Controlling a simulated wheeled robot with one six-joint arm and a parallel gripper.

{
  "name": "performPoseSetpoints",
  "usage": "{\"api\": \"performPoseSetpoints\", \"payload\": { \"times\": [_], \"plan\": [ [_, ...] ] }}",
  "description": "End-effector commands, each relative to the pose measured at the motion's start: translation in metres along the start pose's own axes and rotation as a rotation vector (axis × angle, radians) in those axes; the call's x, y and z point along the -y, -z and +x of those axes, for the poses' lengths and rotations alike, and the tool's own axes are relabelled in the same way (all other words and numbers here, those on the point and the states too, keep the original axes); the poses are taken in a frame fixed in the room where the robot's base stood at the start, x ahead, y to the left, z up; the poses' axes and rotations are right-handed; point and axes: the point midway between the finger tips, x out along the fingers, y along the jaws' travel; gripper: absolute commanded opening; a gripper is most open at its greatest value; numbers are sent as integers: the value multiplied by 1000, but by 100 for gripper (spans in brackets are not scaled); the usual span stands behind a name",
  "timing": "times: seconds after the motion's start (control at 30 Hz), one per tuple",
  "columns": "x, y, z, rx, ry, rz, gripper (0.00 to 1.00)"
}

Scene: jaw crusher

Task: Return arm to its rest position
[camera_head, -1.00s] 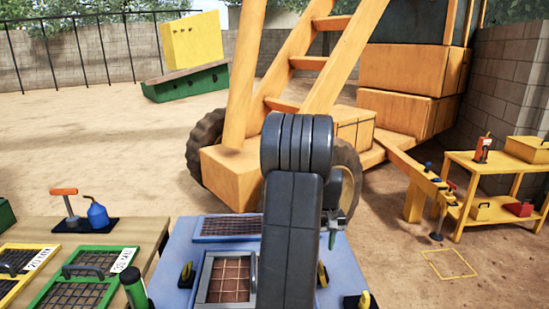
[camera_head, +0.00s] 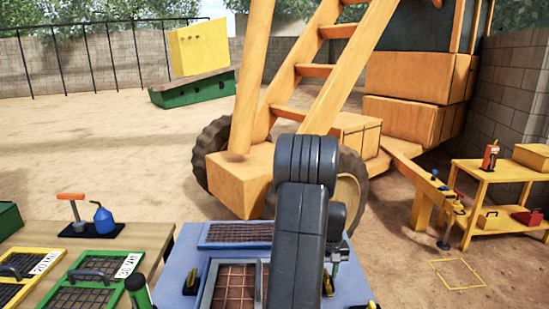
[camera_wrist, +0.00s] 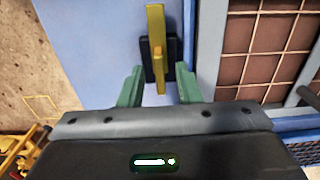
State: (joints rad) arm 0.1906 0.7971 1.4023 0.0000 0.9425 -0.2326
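My gripper (camera_wrist: 159,88) shows in the wrist view with its two green fingers apart. Between and beyond the fingertips is a yellow clamp handle (camera_wrist: 156,25) on a black base, fixed to a blue surface; I see no finger touching it. In the head view my dark grey arm rises in front of the blue machine (camera_head: 185,262) and hides part of its top. Only a small part of the gripper (camera_head: 333,255) shows there, beside the arm.
The blue machine carries screen mesh panels (camera_head: 235,282). A wooden table (camera_head: 148,240) at left holds green and yellow framed screens and a blue oil can (camera_head: 103,218). A yellow bench (camera_head: 487,190) stands at right. Open sandy ground lies behind.

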Motion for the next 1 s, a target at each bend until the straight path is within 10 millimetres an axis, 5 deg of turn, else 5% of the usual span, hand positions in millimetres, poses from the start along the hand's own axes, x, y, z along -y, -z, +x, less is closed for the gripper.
{"api": "performPoseSetpoints", "payload": {
  "times": [0.17,0.77,1.0],
  "plan": [
    [0,1,-18,-5,-1,-7,31],
    [0,1,-137,-5,-1,-8,31],
    [0,0,-90,4,1,-8,31]
  ]
}}
